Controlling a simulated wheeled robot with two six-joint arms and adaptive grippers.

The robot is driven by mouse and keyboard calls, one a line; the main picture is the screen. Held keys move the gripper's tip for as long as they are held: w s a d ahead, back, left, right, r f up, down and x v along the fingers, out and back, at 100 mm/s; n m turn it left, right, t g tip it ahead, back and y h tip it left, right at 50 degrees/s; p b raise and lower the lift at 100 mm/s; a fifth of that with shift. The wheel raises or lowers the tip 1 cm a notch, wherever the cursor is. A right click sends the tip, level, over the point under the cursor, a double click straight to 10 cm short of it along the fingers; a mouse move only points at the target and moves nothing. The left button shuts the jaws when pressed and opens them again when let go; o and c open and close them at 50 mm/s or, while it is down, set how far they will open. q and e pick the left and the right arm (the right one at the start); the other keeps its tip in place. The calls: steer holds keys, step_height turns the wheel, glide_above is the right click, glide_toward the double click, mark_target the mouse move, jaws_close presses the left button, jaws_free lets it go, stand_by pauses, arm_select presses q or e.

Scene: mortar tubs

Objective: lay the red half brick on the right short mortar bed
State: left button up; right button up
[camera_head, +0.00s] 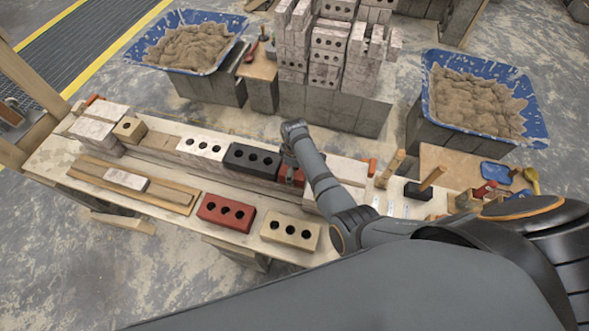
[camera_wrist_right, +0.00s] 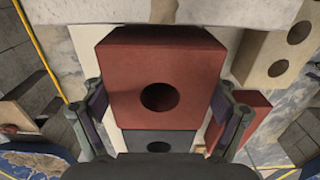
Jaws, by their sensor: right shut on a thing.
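My right gripper (camera_head: 290,162) is shut on the red half brick (camera_wrist_right: 128,72), with one finger on each side of it in the wrist view. In the head view only a bit of the red half brick (camera_head: 298,178) shows beside my arm, in line with the row and just right of the black brick (camera_head: 251,159). The black brick also shows at the bottom of the wrist view (camera_wrist_right: 160,136). The mortar bed is largely hidden under the brick and arm; I cannot tell whether the brick touches it. My left gripper is not in view.
A white brick (camera_head: 203,146) and a tan half brick (camera_head: 130,130) continue the row leftward. A pale block (camera_wrist_right: 230,12) lies close beyond the half brick. A red brick (camera_head: 226,211) and a tan brick (camera_head: 290,231) lie in front. Wooden-handled tools (camera_head: 431,178) stand at right.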

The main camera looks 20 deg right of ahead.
steer(key=shift+f, duration=0.25)
steer(key=o, duration=1.6)
steer(key=shift+o, duration=0.2)
steer(key=shift+s, duration=0.1)
step_height(320, 180, up, 8)
steer(key=shift+f, duration=0.25)
